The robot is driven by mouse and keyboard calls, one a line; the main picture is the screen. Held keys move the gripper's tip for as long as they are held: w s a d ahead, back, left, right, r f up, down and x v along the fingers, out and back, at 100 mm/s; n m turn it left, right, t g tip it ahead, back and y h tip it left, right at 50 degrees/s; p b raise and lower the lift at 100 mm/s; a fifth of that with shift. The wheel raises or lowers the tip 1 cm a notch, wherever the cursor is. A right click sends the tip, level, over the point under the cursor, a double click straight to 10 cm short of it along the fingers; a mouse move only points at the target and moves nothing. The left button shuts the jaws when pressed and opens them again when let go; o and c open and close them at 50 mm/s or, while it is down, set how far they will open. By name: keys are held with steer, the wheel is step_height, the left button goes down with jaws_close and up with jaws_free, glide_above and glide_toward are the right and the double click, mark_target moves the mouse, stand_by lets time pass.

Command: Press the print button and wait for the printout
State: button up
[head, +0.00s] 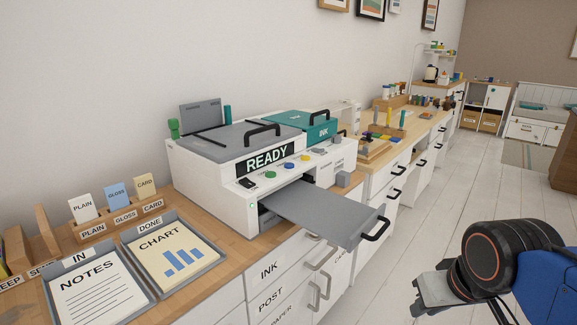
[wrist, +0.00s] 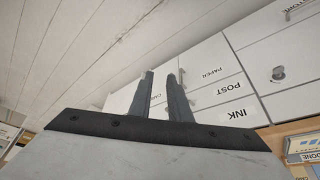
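The white printer (head: 215,185) stands on the wooden counter, and its display (head: 268,160) reads READY. Below the display are a small black switch (head: 246,183) and a row of small coloured round buttons (head: 271,176); their labels are too small to read, so I cannot tell which is the print button. The grey tray (head: 320,207) with a black handle sticks out of the printer's front and is bare. My gripper (head: 416,297) is off to the right, over the floor and away from the printer. In the wrist view my gripper (wrist: 161,78) has a narrow, empty gap between its fingers.
The IN tray (head: 140,283) holds a NOTES sheet, and the DONE tray (head: 214,262) holds a CHART sheet. White drawers (head: 272,268) lie below the counter. Paper card holders (head: 118,222) stand at left. The white floor (head: 420,185) at right is clear.

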jaws_close()
